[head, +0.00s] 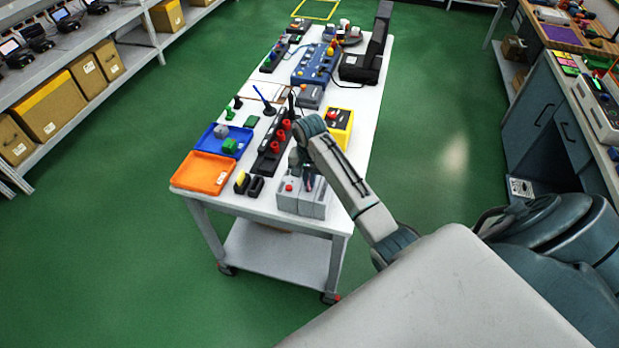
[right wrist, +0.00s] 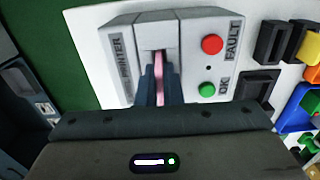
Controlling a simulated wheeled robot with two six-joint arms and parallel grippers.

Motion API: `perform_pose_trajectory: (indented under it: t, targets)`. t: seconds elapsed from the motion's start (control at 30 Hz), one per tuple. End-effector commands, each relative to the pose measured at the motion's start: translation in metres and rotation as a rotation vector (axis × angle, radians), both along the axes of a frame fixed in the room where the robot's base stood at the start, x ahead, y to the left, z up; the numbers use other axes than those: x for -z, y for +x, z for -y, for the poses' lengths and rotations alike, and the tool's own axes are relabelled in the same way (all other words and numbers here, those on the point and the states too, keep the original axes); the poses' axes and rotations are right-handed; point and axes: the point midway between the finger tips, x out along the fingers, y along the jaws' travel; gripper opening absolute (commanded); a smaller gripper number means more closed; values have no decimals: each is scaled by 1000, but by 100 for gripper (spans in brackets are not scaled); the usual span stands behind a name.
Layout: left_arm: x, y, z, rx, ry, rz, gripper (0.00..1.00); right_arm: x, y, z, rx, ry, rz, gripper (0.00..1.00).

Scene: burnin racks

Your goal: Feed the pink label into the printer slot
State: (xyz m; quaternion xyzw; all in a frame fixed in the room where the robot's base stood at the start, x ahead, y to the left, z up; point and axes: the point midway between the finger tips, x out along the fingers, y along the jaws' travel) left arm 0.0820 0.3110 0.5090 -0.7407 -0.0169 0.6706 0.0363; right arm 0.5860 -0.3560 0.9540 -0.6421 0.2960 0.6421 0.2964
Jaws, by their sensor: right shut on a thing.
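The printer (head: 289,205) is a light grey box at the near end of the white table. In the right wrist view the printer (right wrist: 190,45) fills the upper middle, with "PRINTER" lettering, a dark slot, a red FAULT button (right wrist: 212,44) and a green button (right wrist: 207,90). My right gripper (right wrist: 158,88) is shut on the thin pink label (right wrist: 158,68), which stands edge-on between the dark fingers. The label's far end is at the slot; I cannot tell how deep it reaches. In the head view my right gripper (head: 304,172) is over the printer. My left gripper is out of view.
An orange tray (head: 185,185) and a blue tray (head: 243,136) lie left of the printer. A black strip with red knobs (head: 267,161) and a yellow box (head: 347,117) stand behind it. The green floor around the table is clear.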

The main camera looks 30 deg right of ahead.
Motion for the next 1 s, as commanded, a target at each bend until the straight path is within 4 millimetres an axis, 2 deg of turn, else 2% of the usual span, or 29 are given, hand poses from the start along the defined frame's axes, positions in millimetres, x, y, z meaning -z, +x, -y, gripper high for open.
perform_pose_trajectory:
  t: [0.47,0.5,0.6,0.87,1.0]
  targets:
    - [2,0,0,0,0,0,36,10,0,0,0,0,-1,0]
    - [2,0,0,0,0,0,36,10,0,0,0,0,-1,12]
    - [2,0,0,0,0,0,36,10,0,0,0,0,-1,32]
    - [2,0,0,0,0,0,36,9,0,0,0,-1,-1,32]
    - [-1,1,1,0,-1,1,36,-1,5,3,-1,-1,2,32]
